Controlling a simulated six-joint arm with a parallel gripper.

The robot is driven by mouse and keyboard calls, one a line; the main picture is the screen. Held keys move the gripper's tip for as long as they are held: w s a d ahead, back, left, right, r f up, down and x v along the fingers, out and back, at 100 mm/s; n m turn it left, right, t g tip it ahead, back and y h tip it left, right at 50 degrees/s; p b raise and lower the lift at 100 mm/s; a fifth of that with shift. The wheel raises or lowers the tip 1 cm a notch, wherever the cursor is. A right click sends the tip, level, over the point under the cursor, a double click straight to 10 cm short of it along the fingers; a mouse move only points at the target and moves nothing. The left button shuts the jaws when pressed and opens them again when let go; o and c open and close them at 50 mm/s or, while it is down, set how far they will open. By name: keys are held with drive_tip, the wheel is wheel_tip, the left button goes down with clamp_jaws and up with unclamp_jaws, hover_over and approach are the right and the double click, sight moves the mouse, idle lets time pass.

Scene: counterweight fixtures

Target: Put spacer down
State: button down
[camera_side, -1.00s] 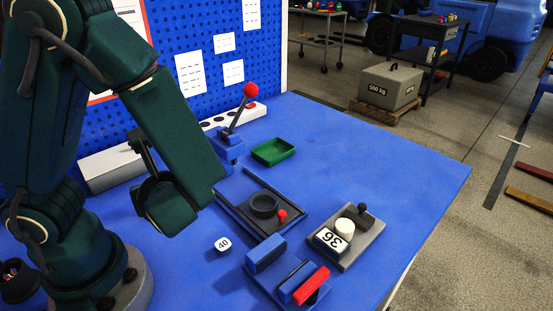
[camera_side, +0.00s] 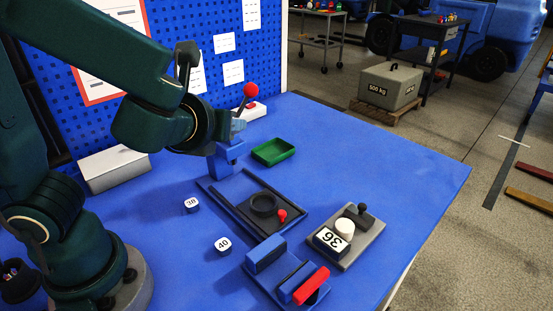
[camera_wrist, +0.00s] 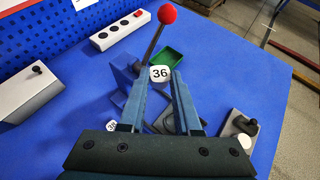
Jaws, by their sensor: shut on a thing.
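My gripper (camera_wrist: 161,80) is shut on a white spacer marked 36 (camera_wrist: 160,73), held at the fingertips in the wrist view. In the side view my gripper (camera_side: 238,126) is above the table by the lever, and the held spacer cannot be made out there. A white spacer marked 38 (camera_side: 192,205) and another marked 40 (camera_side: 223,245) stand on the blue table. The 38 one also shows left of the fingers in the wrist view (camera_wrist: 112,125). A grey fixture (camera_side: 369,238) at right carries a 36 plate (camera_side: 328,241), a white disc and a black knob.
A lever with a red ball (camera_side: 251,90) stands close to my gripper. Behind it is a green tray (camera_side: 285,154), empty. A dark fixture with a black ring (camera_side: 263,204) and a blue fixture with a red bar (camera_side: 311,285) are in front. The table's right side is clear.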

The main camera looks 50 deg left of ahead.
drive_tip(key=w+d+r, duration=0.2)
drive_tip(key=w+r, duration=0.1)
drive_tip(key=w, duration=0.3)
drive_tip(key=n+g+y, duration=0.3)
drive_tip(key=n, duration=0.1)
hover_over(272, 149)
drive_tip(key=s+d, duration=0.3)
drive_tip(key=d, duration=0.1)
drive_tip(key=f, duration=1.6)
drive_tip(key=shift+w+a+f, duration=0.1)
drive_tip(key=shift+w+f, duration=0.15)
drive_tip(key=shift+f, duration=2.1)
drive_tip(key=shift+f, duration=0.15)
drive_tip(key=c, duration=0.9)
unclamp_jaws()
